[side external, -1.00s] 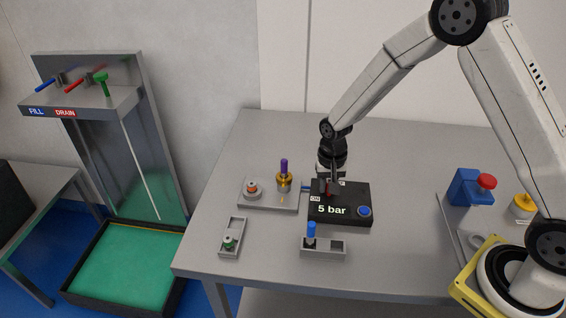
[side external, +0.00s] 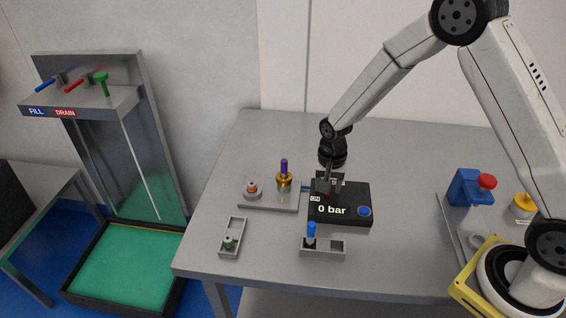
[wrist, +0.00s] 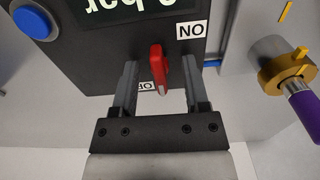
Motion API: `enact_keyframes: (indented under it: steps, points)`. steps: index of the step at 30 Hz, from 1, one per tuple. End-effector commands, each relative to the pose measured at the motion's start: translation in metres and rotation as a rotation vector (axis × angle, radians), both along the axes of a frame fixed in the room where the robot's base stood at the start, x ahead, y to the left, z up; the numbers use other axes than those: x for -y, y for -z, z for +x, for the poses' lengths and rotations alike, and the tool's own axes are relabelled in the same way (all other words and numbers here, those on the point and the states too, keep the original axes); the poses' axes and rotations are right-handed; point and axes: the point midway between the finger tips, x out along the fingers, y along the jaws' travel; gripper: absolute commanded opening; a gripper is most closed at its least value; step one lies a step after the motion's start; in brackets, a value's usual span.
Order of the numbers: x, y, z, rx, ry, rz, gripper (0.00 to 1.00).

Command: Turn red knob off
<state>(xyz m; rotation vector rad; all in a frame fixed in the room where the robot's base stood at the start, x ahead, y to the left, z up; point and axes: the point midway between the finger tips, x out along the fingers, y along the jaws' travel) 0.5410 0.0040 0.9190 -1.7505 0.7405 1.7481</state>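The black pressure box (side external: 355,188) on the table displays "0 bar" and has a blue button (side external: 365,211); it shows upside down in the wrist view (wrist: 90,68). Its red knob (wrist: 160,66) sits between an ON label (wrist: 190,30) and a partly hidden OFF label (wrist: 146,86). The knob points towards the OFF label. My gripper (wrist: 160,78) is open, with one finger on each side of the knob and visible gaps to both. In the side view my gripper (side external: 328,182) is over the box and mostly hides the knob.
A grey plate with a brass fitting and purple handle (side external: 284,168) stands left of the box. Two small grey trays (side external: 240,227) (side external: 343,257) lie in front. A blue block with a red button (side external: 468,187) is at right. The table's back is clear.

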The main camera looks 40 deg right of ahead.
Motion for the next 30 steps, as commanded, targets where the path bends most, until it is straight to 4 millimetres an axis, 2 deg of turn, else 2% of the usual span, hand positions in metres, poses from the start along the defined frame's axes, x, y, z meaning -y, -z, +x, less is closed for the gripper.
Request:
enact_keyframes:
  steps: [14, 20, 30]
  points:
    - [0.0, -0.005, 0.0, 0.0, -0.001, 0.0, 0.6]
    - [0.0, -0.021, 0.0, 0.001, -0.001, 0.0, 0.6]
    - [0.0, -0.062, 0.0, 0.003, -0.001, 0.0, 0.6]
